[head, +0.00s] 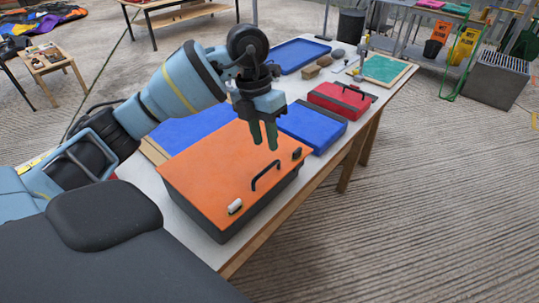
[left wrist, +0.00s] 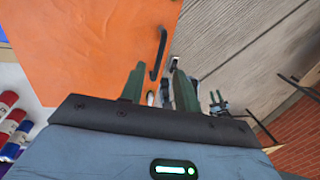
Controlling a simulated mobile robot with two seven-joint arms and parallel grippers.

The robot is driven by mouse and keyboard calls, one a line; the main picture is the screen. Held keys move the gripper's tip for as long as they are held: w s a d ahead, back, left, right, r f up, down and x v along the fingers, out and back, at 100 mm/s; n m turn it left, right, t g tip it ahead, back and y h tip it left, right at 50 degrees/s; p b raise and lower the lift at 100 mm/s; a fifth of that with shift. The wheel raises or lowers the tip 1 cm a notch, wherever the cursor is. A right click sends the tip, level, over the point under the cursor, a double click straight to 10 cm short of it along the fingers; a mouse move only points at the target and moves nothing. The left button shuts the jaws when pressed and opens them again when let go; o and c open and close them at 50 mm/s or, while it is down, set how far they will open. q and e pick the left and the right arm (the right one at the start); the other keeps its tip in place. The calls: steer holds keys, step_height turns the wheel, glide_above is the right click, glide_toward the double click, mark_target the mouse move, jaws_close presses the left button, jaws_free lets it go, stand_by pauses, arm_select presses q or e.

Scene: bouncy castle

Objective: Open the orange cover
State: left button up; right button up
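The orange cover (head: 225,170) lies flat and closed on a dark box on the table. It has a black bar handle (head: 265,175) near its right edge. My left gripper (head: 263,134) is above the far part of the cover, its green fingers pointing down, apart and empty. In the left wrist view the cover (left wrist: 85,45) fills the upper left. The handle (left wrist: 158,52) shows there beyond and between the spread fingertips of my left gripper (left wrist: 155,80), and they do not touch it. I cannot make out my right gripper in either view.
A blue case (head: 311,128) and a red case (head: 342,97) stand beyond the box on the same table (head: 240,255). A blue tray (head: 300,55) and a green board (head: 385,69) lie farther back.

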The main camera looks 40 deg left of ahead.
arm_select(q)
glide_above(268, 174)
step_height(268, 174, down, 6)
steer(key=shift+d+r, duration=0.1)
steer(key=shift+r, duration=0.05)
jaws_close()
stand_by(0.4)
